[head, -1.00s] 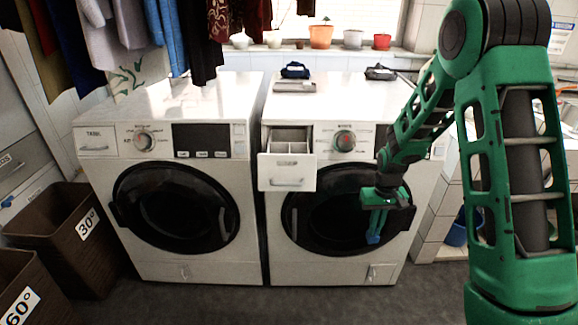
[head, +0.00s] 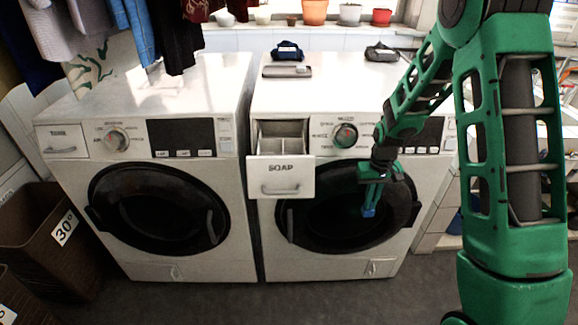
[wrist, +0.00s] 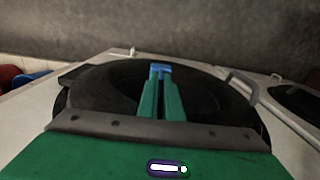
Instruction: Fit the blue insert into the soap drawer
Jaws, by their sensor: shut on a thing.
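The soap drawer (head: 281,178) is pulled out of the upper left of the right washing machine. Its front is white with a handle and the word SOAP, and its compartments (head: 283,145) show from above. My gripper (head: 371,200) hangs in front of that machine's round door, to the right of the drawer and lower than its front. It is shut on the blue insert (head: 368,212), which shows as a small blue piece at the fingertips. In the wrist view the insert (wrist: 160,70) sits between the ends of the two green fingers. Most of it is hidden by the fingers.
The right machine's control knob (head: 345,135) is right of the drawer. A grey tray (head: 287,71) and a dark blue item (head: 287,51) lie on its top. The left washing machine (head: 150,180) stands beside it. A brown 30° basket (head: 50,235) stands at the left.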

